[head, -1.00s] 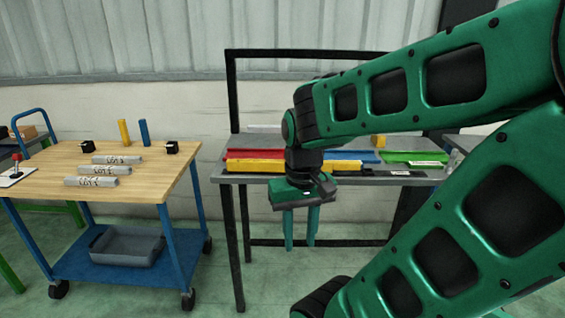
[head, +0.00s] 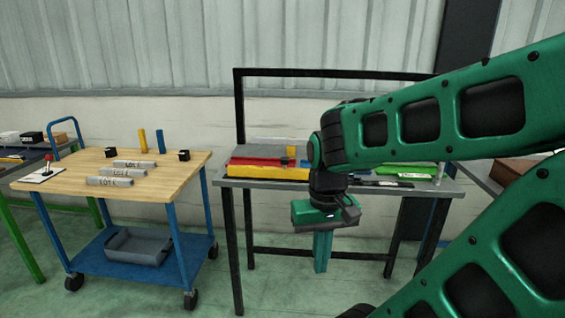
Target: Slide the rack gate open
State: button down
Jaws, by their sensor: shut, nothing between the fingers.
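My gripper (head: 321,268) points down in front of the grey rack bench (head: 228,183), with its green fingers together and empty. The fingertips hang below the bench top and appear apart from it. On the bench lie a red bar (head: 252,161), a yellow bar (head: 266,172) and a green piece (head: 417,169) to the right. My wrist and arm cover the middle of the bench. I cannot make out which part is the sliding gate; it may be hidden behind my arm.
A black frame (head: 239,110) rises behind the bench. To the left stands a blue wheeled cart (head: 190,178) with a wooden top, grey labelled bars (head: 110,182) and a grey tray (head: 131,247) below. Green floor lies open between cart and bench.

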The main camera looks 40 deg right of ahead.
aim_at(284, 172)
jog(key=z, duration=0.45)
jog(key=i, duration=0.85)
